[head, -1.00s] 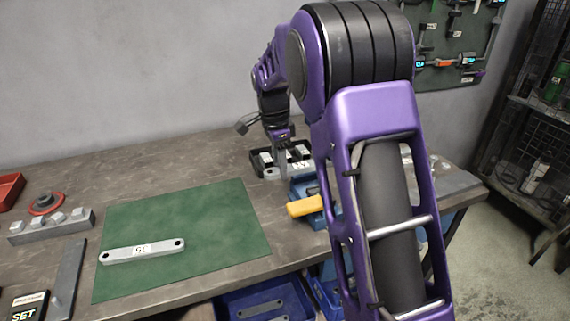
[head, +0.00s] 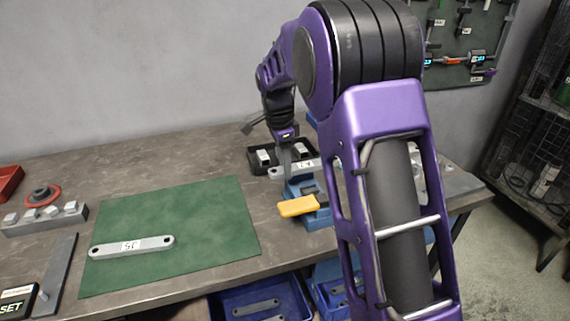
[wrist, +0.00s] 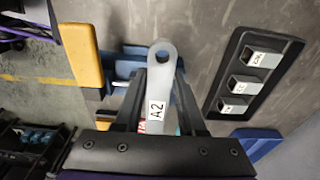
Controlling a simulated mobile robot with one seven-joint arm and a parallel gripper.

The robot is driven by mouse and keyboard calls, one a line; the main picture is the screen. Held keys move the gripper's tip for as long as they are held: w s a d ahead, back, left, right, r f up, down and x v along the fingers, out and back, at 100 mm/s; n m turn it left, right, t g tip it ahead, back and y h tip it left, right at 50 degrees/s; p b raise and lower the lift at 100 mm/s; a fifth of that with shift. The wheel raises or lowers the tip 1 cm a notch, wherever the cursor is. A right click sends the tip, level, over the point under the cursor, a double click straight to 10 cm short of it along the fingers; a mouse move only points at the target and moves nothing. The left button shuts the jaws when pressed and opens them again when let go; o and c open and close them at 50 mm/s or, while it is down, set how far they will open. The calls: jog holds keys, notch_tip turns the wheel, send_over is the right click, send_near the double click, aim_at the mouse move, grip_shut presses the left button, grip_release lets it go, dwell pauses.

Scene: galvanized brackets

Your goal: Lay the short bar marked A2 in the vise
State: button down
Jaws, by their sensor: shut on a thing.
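My gripper (wrist: 160,105) is shut on the short grey bar (wrist: 162,62), whose white label reads A2 in the wrist view. The bar has a round hole at its end and points away from the palm between the two dark fingers. In the head view the bar (head: 290,170) is held near the blue vise (head: 318,217), on its far side. The vise has a yellow handle (head: 298,206). In the wrist view the vise (wrist: 126,66) lies beneath and left of the bar, partly hidden. My arm hides part of the vise in the head view.
A black tray (wrist: 224,106) with labelled blocks sits beside the vise. A green mat (head: 200,215) carries another labelled bar (head: 131,247). A grey block with several pegs (head: 45,222) stands at left. Blue bins (head: 225,307) are below the table's front edge.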

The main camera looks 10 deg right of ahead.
jog(key=shift+f+b, duration=1.7)
jog(key=shift+f, duration=1)
jog(key=shift+c, duration=2.1)
grip_release()
notch_tip(320, 180, up, 17)
jog(key=a+p, duration=0.1)
jog(key=p, duration=0.2)
jog(key=shift+s+a+r, duration=0.2)
jog(key=shift+a, duration=0.1)
